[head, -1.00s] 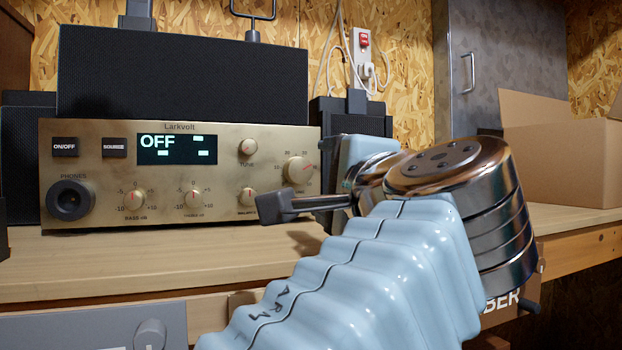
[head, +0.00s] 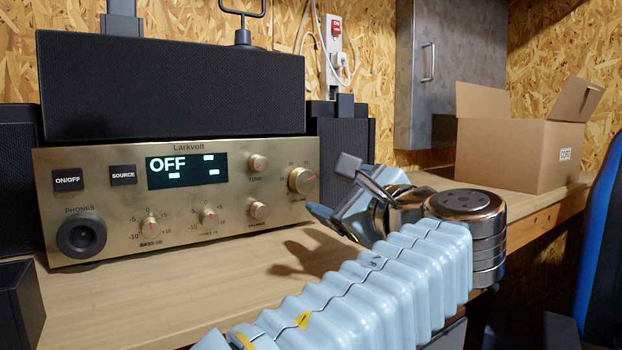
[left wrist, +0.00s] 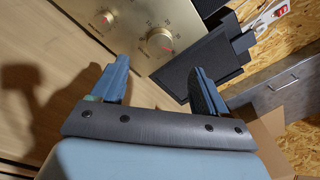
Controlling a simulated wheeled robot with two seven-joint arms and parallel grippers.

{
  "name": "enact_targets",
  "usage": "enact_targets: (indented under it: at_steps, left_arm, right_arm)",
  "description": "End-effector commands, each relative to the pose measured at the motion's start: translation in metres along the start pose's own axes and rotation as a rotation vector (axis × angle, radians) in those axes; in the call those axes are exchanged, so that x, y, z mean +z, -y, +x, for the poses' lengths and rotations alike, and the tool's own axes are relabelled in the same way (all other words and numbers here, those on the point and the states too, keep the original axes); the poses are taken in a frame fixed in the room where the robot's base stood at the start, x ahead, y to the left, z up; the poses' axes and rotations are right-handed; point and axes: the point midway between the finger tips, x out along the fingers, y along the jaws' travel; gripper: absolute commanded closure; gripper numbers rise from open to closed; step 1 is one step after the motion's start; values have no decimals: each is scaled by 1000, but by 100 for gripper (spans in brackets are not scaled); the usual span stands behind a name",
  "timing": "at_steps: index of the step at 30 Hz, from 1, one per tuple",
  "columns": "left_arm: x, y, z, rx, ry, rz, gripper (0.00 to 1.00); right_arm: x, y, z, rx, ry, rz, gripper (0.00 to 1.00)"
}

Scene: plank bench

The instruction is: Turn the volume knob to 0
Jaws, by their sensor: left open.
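The brass amplifier (head: 120,210) stands on the bench, and its display reads OFF. The large volume knob (head: 302,180) is at the right end of its panel, with a red mark at its right side. The exact scale reading is too small to tell. The knob also shows in the left wrist view (left wrist: 159,42), beyond the fingers and apart from them. My left gripper (head: 335,190) is open and empty, right of the knob and in front of the panel. Its two fingers (left wrist: 157,78) stand wide apart in the left wrist view. My right gripper is not in view.
Smaller knobs, such as the tuning knob (head: 258,162) and balance knob (head: 259,210), sit left of the volume knob. A dark speaker (head: 343,140) stands behind right. A cardboard box (head: 510,155) is farther right. Bare bench (head: 190,290) lies before the amplifier.

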Motion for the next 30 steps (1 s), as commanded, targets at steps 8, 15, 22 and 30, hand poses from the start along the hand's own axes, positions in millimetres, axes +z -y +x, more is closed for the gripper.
enact_targets:
  at_steps: [8,15,22,30]
  left_arm:
    - [1,0,63,3,1,-1,26]
    - [0,0,89,1,-1,-2,26]
    - [0,0,92,0,-1,-2,26]
    - [0,0,92,0,-1,-2,53]
  right_arm:
    - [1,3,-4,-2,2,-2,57]
    - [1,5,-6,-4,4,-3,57]
    - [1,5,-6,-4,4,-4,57]
    - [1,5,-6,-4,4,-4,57]
